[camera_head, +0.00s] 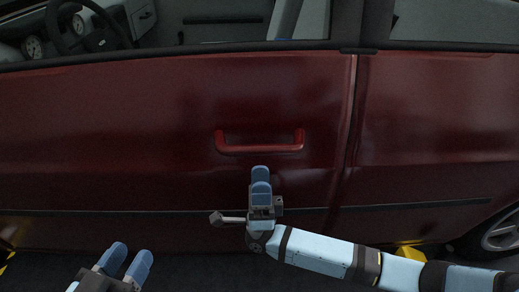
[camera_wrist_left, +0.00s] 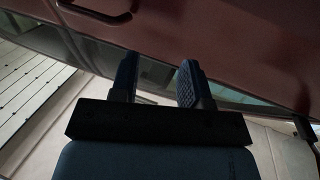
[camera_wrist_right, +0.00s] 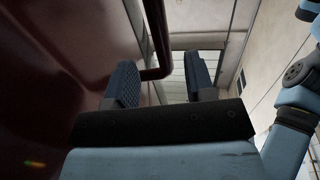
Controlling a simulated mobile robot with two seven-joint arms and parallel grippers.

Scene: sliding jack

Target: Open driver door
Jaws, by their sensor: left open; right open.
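The red driver door (camera_head: 110,130) fills the middle of the head view and looks closed, its rear edge at a vertical seam. A red bar handle (camera_head: 260,148) sits on it. My right gripper (camera_head: 261,180) is just below the handle in the head view. In the right wrist view, the handle (camera_wrist_right: 156,40) shows between and beyond the open fingers (camera_wrist_right: 160,85); I cannot tell whether they touch it. My left gripper (camera_head: 126,262) is open and empty at the lower left, away from the handle. In the left wrist view, its fingers (camera_wrist_left: 158,82) point toward the red car side.
Through the window a steering wheel (camera_head: 90,25) shows at the upper left. The rear body panel (camera_head: 440,110) lies right of the seam. A wheel (camera_head: 500,232) is at the lower right, with a yellow object (camera_head: 411,254) on the floor beside it.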

